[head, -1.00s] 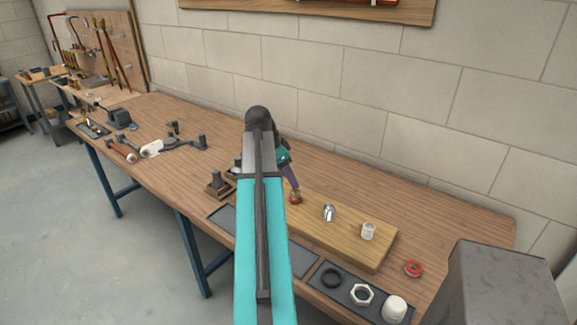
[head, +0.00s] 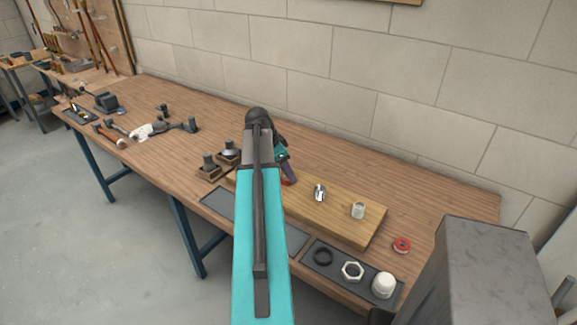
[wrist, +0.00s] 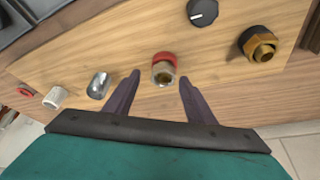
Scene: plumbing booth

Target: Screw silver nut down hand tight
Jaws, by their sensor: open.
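My gripper (head: 290,178) is over the wooden board (head: 335,217). In the wrist view its two fingers (wrist: 160,78) are spread apart. A short upright fitting (wrist: 163,70) shows between the fingertips, with a pale metallic nut-like collar, a dark bore and a red part behind it. I see a gap on each side of it. I cannot tell how far the collar is threaded down. In the head view only a bit of red (head: 287,182) shows by the fingers. A shiny silver piece (wrist: 98,85) stands on the board to the left in the wrist view.
A white fitting (head: 358,210) stands on the board. A dark tray (head: 331,270) at the front holds a black ring, a pale hex nut (head: 352,271) and a white cap (head: 384,285). A red roll (head: 401,245) lies right.

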